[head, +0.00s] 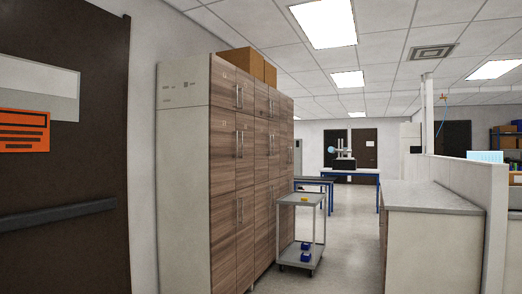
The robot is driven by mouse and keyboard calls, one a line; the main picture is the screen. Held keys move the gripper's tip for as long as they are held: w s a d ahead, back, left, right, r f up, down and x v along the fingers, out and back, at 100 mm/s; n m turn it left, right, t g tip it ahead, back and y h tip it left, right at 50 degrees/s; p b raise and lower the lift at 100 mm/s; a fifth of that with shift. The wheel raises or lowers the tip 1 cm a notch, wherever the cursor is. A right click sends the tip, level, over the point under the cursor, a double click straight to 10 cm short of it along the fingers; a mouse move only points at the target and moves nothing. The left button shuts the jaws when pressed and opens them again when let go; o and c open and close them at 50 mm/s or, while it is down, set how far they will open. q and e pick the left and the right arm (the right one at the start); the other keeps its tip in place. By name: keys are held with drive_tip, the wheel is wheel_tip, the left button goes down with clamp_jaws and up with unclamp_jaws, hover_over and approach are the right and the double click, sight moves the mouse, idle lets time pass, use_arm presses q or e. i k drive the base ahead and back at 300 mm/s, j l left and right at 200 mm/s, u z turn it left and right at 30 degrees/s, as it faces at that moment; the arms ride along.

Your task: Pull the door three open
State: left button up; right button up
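A tall cabinet with wood-grain doors (223,150) stands left of centre against the wall. Its doors look shut and carry vertical metal handles (241,210). Small marks on the doors are too small to read, so I cannot tell which one is door three. A large dark door (85,190) with a horizontal bar (60,213) and an orange sign (25,131) is close on the left. It looks shut, and no number three is legible on it. Neither of my grippers shows.
A grey two-shelf cart (303,199) with blue bins stands beside the cabinet's far end. A long counter (432,199) with a low partition (470,178) is on the right. The floor (338,245) between cart and counter is clear. Cardboard boxes (243,62) sit atop the cabinet.

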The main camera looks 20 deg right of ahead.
sight(261, 135)
drive_tip(key=i+l+z, duration=0.55)
drive_tip(key=i, duration=0.2)
drive_tip(key=i+z, duration=0.5)
drive_tip(key=i, duration=5.65)
